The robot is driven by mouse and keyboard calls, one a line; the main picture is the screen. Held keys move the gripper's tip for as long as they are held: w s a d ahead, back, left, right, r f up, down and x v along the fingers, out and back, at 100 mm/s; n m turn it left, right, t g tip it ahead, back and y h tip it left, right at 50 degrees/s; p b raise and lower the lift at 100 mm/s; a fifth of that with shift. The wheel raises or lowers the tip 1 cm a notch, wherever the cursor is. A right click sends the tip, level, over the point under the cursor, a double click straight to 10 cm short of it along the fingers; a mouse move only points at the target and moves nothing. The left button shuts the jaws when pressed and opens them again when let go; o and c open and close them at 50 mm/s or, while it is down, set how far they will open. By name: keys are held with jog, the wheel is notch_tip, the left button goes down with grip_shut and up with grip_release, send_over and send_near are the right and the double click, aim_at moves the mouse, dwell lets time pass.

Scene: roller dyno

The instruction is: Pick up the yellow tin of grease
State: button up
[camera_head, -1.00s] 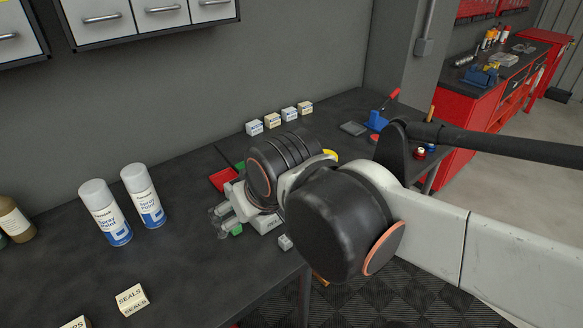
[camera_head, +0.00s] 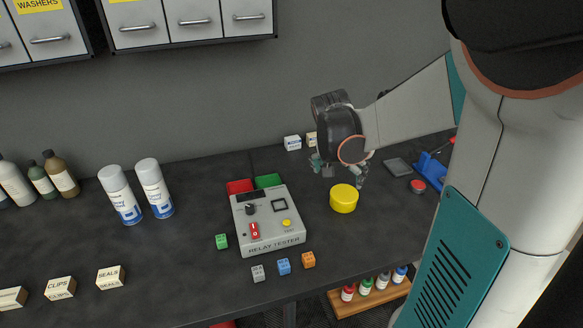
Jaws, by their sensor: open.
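The yellow tin of grease (camera_head: 344,199) stands upright on the dark workbench, just right of the grey relay tester. My gripper (camera_head: 339,176) is open and empty, pointing down just above and behind the tin. Its fingers show on either side, one to the left and one to the right, apart from the tin as far as I can tell. My arm comes in from the right and covers part of the bench behind.
The relay tester (camera_head: 268,222) has red and green trays behind it and small coloured relays in front. Two spray cans (camera_head: 155,188) stand at left. Small boxes (camera_head: 292,142) are at the back. A blue tool (camera_head: 432,171) and a grey plate (camera_head: 397,167) lie right.

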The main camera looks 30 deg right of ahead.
aim_at(343, 195)
jog(key=x, duration=0.2)
jog(key=b+x, duration=0.1)
jog(key=x, duration=0.2)
jog(key=b+x, duration=0.1)
jog(key=x, duration=0.2)
jog(key=shift+s+d+f, duration=0.1)
jog(key=shift+s+d, duration=0.05)
jog(key=shift+s, duration=0.15)
jog(key=shift+a+b+x, duration=0.15)
jog(key=shift+b+x, duration=0.65)
jog(key=shift+x, duration=0.7)
jog(key=shift+a+b+x, duration=0.2)
jog(key=shift+b+x, duration=0.55)
jog(key=shift+x, duration=0.7)
jog(key=shift+s+f, duration=0.1)
jog(key=c, duration=1.3)
